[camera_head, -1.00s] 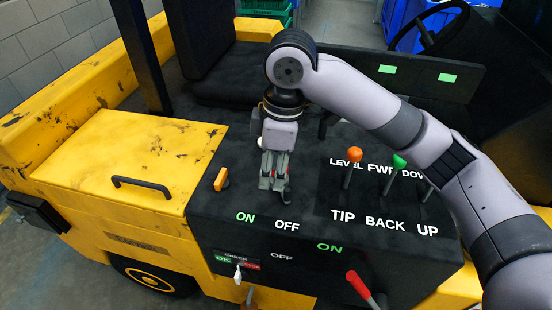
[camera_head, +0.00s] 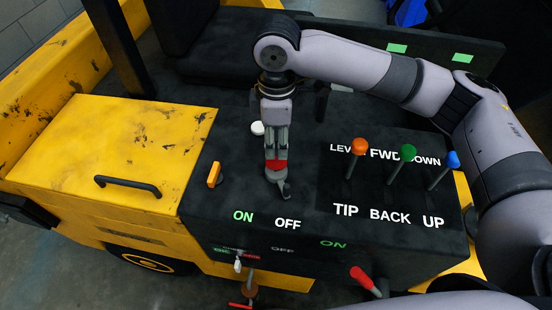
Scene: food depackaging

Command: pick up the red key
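The red key (camera_head: 276,165) is at the tips of my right gripper (camera_head: 276,158), over the black control panel (camera_head: 235,185). The gripper points down, and its narrow fingers are closed together on the key's red part. A dark metal piece (camera_head: 283,188) shows just below the red part. I cannot tell whether it belongs to the key or to the panel, or whether the key is clear of the panel. My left gripper is not in view.
An orange switch (camera_head: 214,175) and a white knob (camera_head: 257,128) are near the gripper. Orange (camera_head: 359,146), green (camera_head: 407,152) and blue (camera_head: 452,159) levers stand at the right. A red-handled lever (camera_head: 362,278) is in front. A yellow hood (camera_head: 110,145) lies left.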

